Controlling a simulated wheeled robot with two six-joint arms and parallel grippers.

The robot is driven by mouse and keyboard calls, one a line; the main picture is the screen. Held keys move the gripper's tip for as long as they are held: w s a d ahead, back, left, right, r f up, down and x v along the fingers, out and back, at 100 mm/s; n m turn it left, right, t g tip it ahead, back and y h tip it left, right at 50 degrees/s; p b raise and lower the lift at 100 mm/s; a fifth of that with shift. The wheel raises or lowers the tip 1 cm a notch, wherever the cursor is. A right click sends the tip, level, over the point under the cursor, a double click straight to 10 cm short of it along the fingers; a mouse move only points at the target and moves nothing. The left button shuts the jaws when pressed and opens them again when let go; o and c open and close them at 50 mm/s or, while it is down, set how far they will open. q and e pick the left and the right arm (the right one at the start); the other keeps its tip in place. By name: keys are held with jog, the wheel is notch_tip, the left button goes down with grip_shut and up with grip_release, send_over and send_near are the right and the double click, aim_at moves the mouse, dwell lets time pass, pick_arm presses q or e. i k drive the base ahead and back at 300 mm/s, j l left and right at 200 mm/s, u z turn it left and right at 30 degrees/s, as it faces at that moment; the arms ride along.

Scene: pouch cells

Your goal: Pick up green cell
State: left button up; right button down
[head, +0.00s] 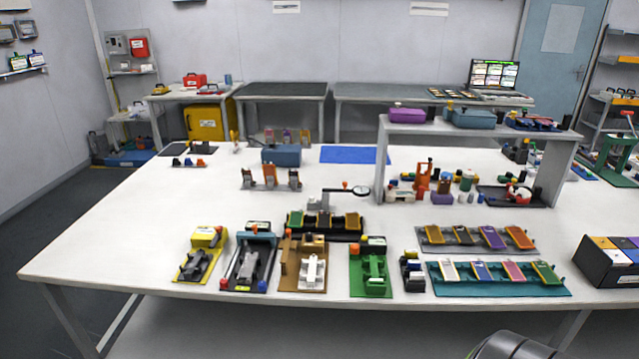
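A green cell (545,273) sits at the right end of a teal rack (497,291) near the front right of the white table. A pink cell (514,271), a blue cell (482,271) and a pale cell (449,271) stand to its left in the same rack. All of them look tilted. Neither of my grippers is in view. A grey rounded part at the bottom right edge looks like part of my own arm.
A grey rack with purple (492,237) and orange (520,237) cells lies just behind. A dark box (607,268) stands to the right. A green fixture (371,273) and other fixtures line the front left. A grey raised shelf (474,130) stands behind.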

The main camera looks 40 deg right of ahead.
aim_at(297, 218)
jog(key=z, duration=1.6)
